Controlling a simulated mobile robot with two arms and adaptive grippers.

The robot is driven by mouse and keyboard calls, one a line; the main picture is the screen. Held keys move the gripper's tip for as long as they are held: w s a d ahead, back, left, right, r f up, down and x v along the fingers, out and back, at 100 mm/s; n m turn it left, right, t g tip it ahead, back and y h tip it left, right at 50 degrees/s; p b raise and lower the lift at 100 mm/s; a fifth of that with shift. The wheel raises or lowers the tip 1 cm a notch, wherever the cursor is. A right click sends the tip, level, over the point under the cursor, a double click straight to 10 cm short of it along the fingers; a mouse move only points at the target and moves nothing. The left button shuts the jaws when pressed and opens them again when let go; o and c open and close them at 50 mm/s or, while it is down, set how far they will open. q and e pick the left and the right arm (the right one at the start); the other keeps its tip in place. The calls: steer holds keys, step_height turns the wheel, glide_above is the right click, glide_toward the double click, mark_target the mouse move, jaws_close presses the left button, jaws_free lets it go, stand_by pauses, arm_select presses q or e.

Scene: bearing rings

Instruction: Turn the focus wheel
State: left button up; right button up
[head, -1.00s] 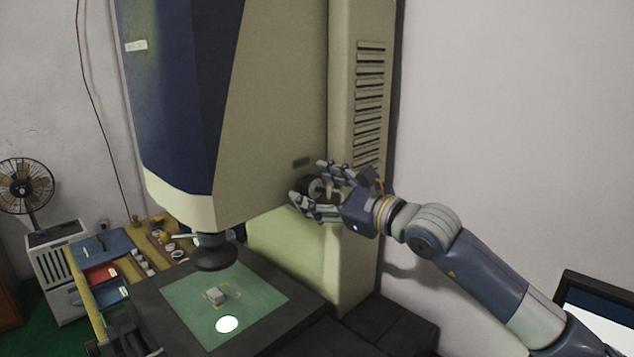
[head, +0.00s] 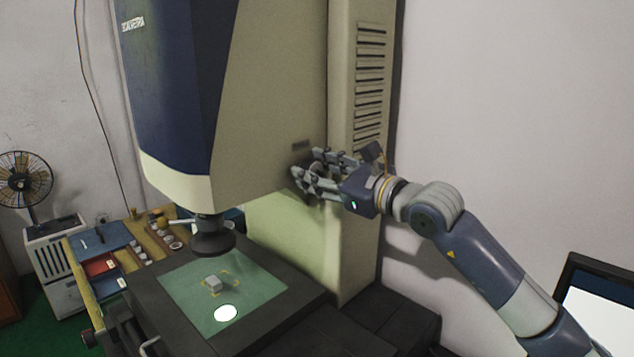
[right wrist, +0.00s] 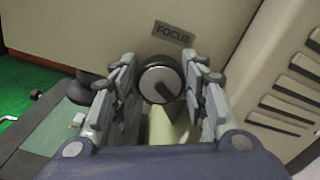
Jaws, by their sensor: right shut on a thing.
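The focus wheel (right wrist: 160,82) is a round dark knob with a grey face and a dark pointer mark. It sits on the side of the beige machine head (head: 270,110), under a label (right wrist: 173,32) reading FOCUS. My right gripper (right wrist: 160,90) is shut on the wheel, with its fingers along both sides of it. In the head view my right gripper (head: 318,174) reaches the machine's side from the right and mostly hides the wheel. My left gripper is not in view.
Below the machine's lens (head: 212,236) is a green stage plate (head: 258,284) with a small grey block (head: 212,284) on it. A bench with trays (head: 100,265) and small parts stands at left, near a fan (head: 24,184). A monitor (head: 590,300) is at lower right.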

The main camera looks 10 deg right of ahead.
stand_by(0.3)
steer(key=o, duration=1.1)
steer(key=shift+c, duration=0.2)
steer(key=shift+d, duration=0.1)
steer(key=v, duration=1.2)
